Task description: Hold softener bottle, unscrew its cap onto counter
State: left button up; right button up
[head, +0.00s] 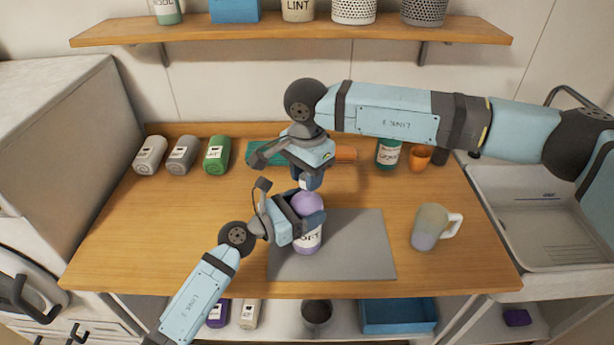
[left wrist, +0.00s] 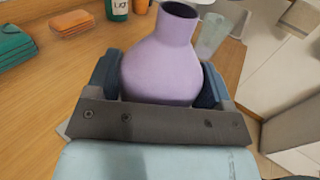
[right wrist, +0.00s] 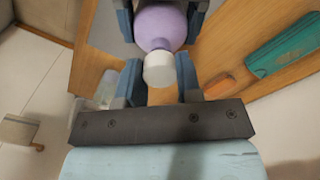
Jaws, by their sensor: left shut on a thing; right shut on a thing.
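The purple softener bottle (head: 307,239) stands on the grey mat (head: 360,250). My left gripper (head: 303,212) is shut around its upper body; the left wrist view shows the lilac bottle (left wrist: 162,65) between both fingers. Its neck (left wrist: 178,11) looks bare there, with a dark opening on top. My right gripper (head: 307,182) is just above the bottle, pointing down. It is shut on the white cap (right wrist: 159,70), which overlaps the bottle in the right wrist view. The cap (head: 305,184) shows small in the head view.
A mug (head: 430,228) stands right of the mat. A green stack (head: 262,152), an orange cup (head: 420,157) and a green bottle (head: 388,153) are at the back.

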jog(key=shift+r, duration=0.1)
jog(key=shift+r, duration=1.95)
pick_arm(q)
jog(key=o, duration=1.7)
